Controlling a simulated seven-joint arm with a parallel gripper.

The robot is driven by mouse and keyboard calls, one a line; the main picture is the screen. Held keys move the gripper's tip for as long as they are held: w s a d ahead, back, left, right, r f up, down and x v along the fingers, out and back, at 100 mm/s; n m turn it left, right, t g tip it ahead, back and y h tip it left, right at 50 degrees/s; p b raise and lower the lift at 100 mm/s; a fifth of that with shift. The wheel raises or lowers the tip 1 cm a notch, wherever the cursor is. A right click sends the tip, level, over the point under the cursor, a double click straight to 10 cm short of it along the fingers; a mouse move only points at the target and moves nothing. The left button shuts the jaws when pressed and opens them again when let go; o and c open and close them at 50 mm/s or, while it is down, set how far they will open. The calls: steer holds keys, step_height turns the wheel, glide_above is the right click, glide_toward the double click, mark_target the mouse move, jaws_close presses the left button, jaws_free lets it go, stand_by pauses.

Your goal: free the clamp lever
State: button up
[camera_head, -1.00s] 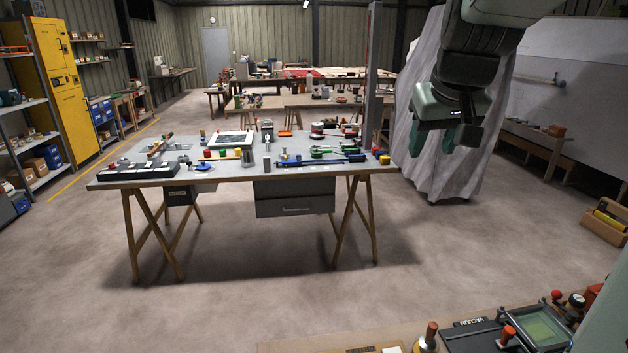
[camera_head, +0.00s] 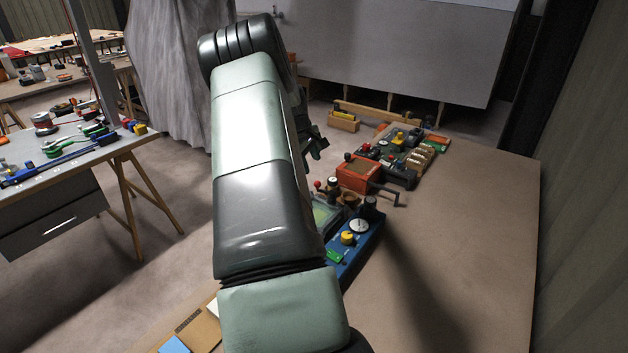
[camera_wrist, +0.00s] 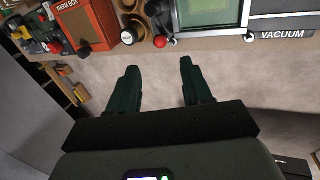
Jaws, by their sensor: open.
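My gripper (camera_head: 317,146) shows partly past my arm in the head view, level with the far half of the near bench. In the wrist view my gripper (camera_wrist: 160,76) is open, with two dark green fingers apart and nothing between them. I cannot pick out a clamp lever for certain. A dark crank-like handle (camera_head: 388,193) sticks out beside an orange box (camera_head: 358,174). My arm hides part of the bench.
The near bench (camera_head: 460,240) is bare on its right side. A blue panel (camera_head: 358,245) with knobs stands on it, and several small devices stand farther back. Another table (camera_head: 60,180) with tools is at the left. A grey draped shape (camera_head: 180,70) stands behind.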

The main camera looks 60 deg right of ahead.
mark_target(317, 182)
steer(key=x, duration=0.9)
steer(key=shift+w+d+f, duration=0.1)
steer(key=shift+f, duration=0.15)
jaws_close()
